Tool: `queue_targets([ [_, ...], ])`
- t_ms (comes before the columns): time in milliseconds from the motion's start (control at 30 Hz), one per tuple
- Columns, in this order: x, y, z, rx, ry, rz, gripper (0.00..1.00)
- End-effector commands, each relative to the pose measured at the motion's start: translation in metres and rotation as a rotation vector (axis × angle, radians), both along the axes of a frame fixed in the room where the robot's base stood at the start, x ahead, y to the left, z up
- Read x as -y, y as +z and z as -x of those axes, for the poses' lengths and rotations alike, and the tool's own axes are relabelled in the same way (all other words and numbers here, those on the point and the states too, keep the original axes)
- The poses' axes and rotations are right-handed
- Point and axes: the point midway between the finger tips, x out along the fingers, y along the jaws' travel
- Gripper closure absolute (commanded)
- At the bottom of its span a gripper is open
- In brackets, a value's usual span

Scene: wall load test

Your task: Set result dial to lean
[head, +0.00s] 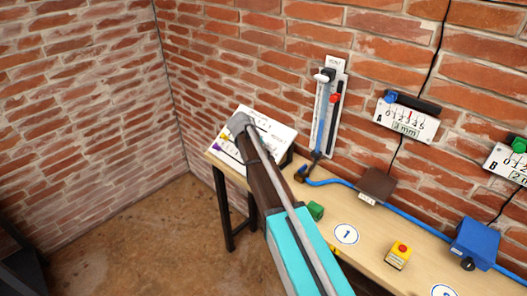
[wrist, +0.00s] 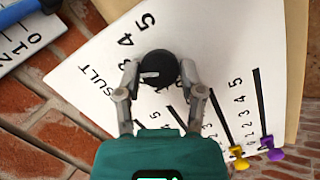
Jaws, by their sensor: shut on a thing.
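The result dial (wrist: 158,66) is a round black knob with a white pointer mark, on a white panel (wrist: 100,62) in the wrist view. The mark points toward the left of the picture. The partly covered lettering "SULT" and the numbers 4 and 5 show near the knob; I see no word "lean". My gripper (wrist: 158,74) has its two grey fingers on either side of the knob, shut on it. In the head view the white panel (head: 279,132) stands at the table's left end, and my arm hides the dial.
Yellow (wrist: 237,151) and purple (wrist: 271,148) slider knobs sit beside number scales on the same panel. The wooden table (head: 373,252) carries a green block (head: 316,210), a yellow box with a red button (head: 398,256) and a blue box (head: 475,243). A brick wall stands close behind.

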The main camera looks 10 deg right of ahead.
Motion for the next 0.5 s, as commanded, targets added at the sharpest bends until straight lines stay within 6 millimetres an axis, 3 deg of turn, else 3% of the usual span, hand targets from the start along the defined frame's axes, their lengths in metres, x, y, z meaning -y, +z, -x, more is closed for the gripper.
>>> queue_targets([
  [500, 0.0002, -0.0010, 0.0018, 0.018, -0.039, -0.020, 0.97],
])
